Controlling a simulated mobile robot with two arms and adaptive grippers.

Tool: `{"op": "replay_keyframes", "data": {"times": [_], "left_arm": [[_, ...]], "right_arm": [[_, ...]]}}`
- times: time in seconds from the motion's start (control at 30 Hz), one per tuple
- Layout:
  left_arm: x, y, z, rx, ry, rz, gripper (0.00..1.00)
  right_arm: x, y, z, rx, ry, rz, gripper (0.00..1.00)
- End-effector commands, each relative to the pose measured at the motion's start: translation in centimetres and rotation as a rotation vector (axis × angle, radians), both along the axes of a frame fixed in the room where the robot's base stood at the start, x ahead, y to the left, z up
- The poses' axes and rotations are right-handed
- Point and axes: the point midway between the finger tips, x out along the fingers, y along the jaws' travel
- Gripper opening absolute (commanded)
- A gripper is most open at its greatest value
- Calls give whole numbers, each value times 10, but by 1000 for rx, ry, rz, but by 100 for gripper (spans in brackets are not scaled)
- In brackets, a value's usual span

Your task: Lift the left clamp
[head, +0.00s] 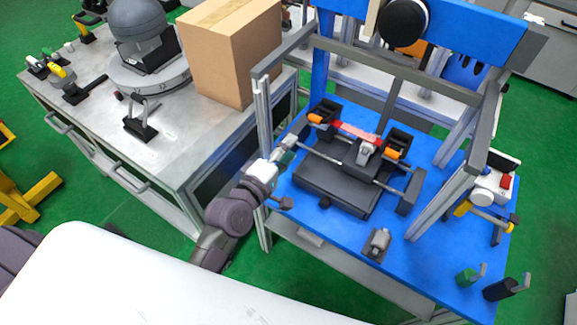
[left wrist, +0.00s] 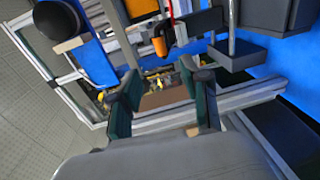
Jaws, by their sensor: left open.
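The left clamp (head: 322,113) is a black block with an orange handle, at the back left of the dark fixture on the blue tower base. A similar black and orange right clamp (head: 395,148) stands across from it, with a red strip between them. My left gripper (head: 288,146) is at the tower's left side, short of the left clamp and apart from it. In the left wrist view its two dark green fingers (left wrist: 160,88) are spread with nothing between them. An orange and black part, likely the left clamp (left wrist: 160,42), shows beyond the fingertips. My right gripper is not in view.
The tower's grey upright (head: 263,120) stands close to my left gripper. A dark flat block (head: 335,183) and rods fill the base's middle. A cardboard box (head: 232,55) stands on the metal table at left. Small tools lie on the base's front right.

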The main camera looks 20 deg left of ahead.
Motion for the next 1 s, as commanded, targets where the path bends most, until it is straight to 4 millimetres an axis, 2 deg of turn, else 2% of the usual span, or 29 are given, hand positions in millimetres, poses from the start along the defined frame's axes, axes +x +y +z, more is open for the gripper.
{"op": "replay_keyframes", "data": {"times": [0.1, 0.3, 0.9, 1.0], "left_arm": [[-14, -6, -9, 122, 38, -54, 46], [-26, -11, -20, 256, 81, -115, 46], [-29, -12, -23, 282, 90, -127, 46], [-34, -13, -26, 326, 104, -148, 46]], "right_arm": [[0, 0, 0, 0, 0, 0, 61], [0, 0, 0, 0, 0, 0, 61], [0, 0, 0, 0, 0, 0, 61], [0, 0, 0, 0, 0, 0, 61]]}}
